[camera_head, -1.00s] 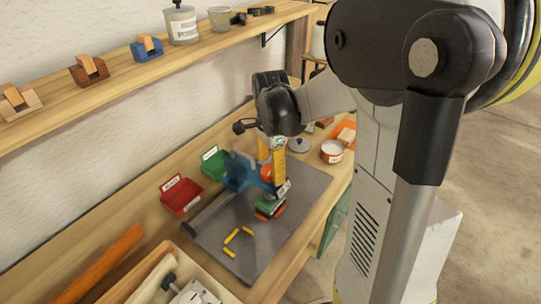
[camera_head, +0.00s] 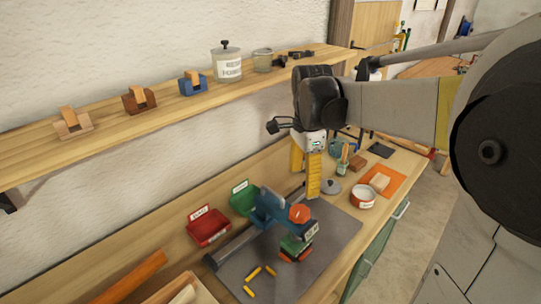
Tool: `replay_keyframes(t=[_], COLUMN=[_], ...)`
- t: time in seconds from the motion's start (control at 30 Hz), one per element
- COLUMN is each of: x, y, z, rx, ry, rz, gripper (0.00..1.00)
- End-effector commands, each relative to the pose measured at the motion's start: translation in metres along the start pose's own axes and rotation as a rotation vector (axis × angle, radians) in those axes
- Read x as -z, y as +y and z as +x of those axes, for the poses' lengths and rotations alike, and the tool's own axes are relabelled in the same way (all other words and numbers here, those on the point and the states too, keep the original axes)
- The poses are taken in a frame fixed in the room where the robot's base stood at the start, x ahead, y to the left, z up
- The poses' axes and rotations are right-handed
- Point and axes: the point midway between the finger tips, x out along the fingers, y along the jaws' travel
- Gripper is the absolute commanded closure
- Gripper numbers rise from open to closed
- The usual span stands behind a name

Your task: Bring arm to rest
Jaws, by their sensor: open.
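My gripper (camera_head: 306,176) hangs above the back of the workbench, its yellow fingers pointing down. It is open, with nothing seen between the fingers. A blue device with an orange knob (camera_head: 299,214) and a green block (camera_head: 293,245) stands on the grey mat (camera_head: 245,291), in front of and below my gripper. The fingers appear apart from it. My arm (camera_head: 395,108) reaches in from the right side of the picture.
A red bin (camera_head: 208,228) and a green bin (camera_head: 243,199) sit along the wall. Several yellow pegs (camera_head: 254,273) lie on the mat. A wooden shelf (camera_head: 110,138) runs above the bench. A white-and-red tin (camera_head: 362,197) and an orange mat (camera_head: 395,180) are on the right.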

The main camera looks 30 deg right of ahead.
Motion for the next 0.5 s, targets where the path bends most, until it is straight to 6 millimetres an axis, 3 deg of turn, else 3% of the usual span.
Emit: replay_keyframes(t=[0.27, 0.37, 0.5], x=[-0.008, -0.026, -0.059], y=[0.007, 0.022, 0.054], z=[0.002, 0.006, 0.019], rx=[0.027, 0.092, 0.231], ry=[0.005, 0.024, 0.093], rz=[-0.076, -0.260, -0.662], gripper=[0.27, 0.27, 0.27])
